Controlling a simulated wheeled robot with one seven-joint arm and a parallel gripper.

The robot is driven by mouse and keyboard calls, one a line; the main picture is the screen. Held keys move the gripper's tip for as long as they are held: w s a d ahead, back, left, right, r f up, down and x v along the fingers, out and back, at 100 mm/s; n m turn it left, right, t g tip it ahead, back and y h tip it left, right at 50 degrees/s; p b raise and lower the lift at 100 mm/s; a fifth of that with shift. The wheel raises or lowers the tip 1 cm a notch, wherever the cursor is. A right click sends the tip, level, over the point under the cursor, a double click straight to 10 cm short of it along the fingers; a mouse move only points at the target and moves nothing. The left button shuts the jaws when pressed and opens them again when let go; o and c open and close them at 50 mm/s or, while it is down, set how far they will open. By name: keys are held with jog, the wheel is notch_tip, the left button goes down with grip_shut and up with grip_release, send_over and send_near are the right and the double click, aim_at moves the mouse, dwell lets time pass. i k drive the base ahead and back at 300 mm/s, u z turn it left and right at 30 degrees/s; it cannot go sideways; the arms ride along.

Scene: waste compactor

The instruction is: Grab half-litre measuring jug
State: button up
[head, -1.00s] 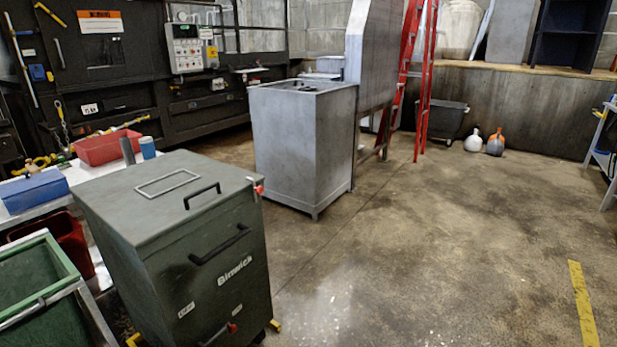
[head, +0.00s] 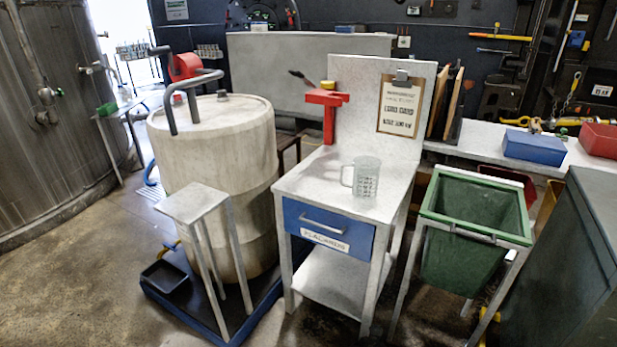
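A clear measuring jug (head: 366,177) with dark printed markings stands upright on the light top of a small workbench (head: 317,180). Its handle points to the left in the picture. It stands toward the right side of the top, in front of the upright back panel. My gripper is not in the head view, so its state does not show.
A red stand (head: 328,112) and a clipboard (head: 400,104) are behind the jug. Left are a large drum (head: 225,150) and a small stool (head: 193,204); right is a green bin (head: 470,245). Concrete floor (head: 90,290) is open at front left.

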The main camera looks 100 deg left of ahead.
aim_at(364, 186)
jog(key=u, duration=3.5)
jog(key=i, duration=1.7)
